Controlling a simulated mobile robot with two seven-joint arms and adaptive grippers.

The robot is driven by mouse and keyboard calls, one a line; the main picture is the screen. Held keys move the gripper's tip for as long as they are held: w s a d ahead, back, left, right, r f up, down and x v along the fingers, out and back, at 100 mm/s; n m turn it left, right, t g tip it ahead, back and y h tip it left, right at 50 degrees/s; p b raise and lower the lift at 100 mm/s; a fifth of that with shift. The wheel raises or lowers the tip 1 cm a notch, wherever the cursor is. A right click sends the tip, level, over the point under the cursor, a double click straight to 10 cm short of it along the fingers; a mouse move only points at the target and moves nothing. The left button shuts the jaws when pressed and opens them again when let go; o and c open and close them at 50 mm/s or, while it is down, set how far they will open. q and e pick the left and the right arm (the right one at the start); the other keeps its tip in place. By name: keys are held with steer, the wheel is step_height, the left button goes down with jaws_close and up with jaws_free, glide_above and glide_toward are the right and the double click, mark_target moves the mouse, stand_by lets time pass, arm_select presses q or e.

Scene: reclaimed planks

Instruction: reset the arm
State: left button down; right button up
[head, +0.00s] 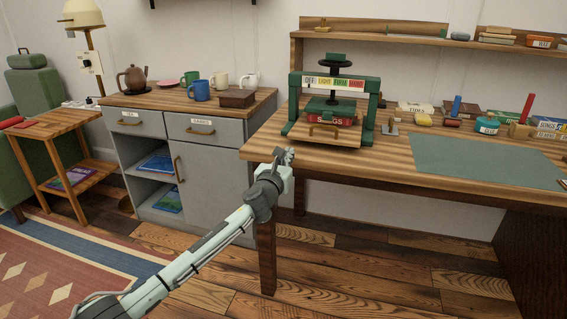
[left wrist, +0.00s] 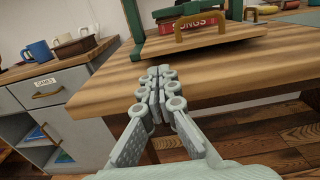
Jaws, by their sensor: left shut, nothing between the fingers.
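My left gripper (head: 284,156) is shut and empty in the head view, at the left front corner of the wooden desk (head: 400,181). My left arm (head: 215,236) comes up to it from the lower left. In the left wrist view the gripper's fingers (left wrist: 158,85) are together, in front of the desk's edge (left wrist: 205,90). A green book press (head: 332,86) stands on the desk behind the gripper. A red book marked SONGS (head: 327,120) lies in the press. My right gripper is not in view.
A grey cabinet (head: 205,158) with mugs, a teapot (head: 133,79) and a brown box (head: 237,98) on top stands to the left. A grey-green mat (head: 480,160) lies on the desk. Books, pots and small items line its back. Open plank floor (head: 340,275) lies in front.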

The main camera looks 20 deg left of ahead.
arm_select(q)
steer(key=s+a+f+n+g+y, duration=0.35)
steer(key=s+f+n+g, duration=0.35)
steer(key=s+f+n, duration=1.35)
steer(key=s+f+n+g, duration=0.2)
steer(key=s+f+n, duration=0.2)
steer(key=s, duration=0.5)
steer(key=s+a+f+n+g+h, duration=0.1)
steer(key=s+f+n+g, duration=0.2)
steer(key=s+f, duration=0.6)
steer(key=s+a+f+n+g+h, duration=0.1)
steer(key=s+f+n+g, duration=0.2)
steer(key=s+f+n, duration=0.3)
steer(key=s+n, duration=0.1)
steer(key=s, duration=0.4)
steer(key=shift+s+f, duration=0.2)
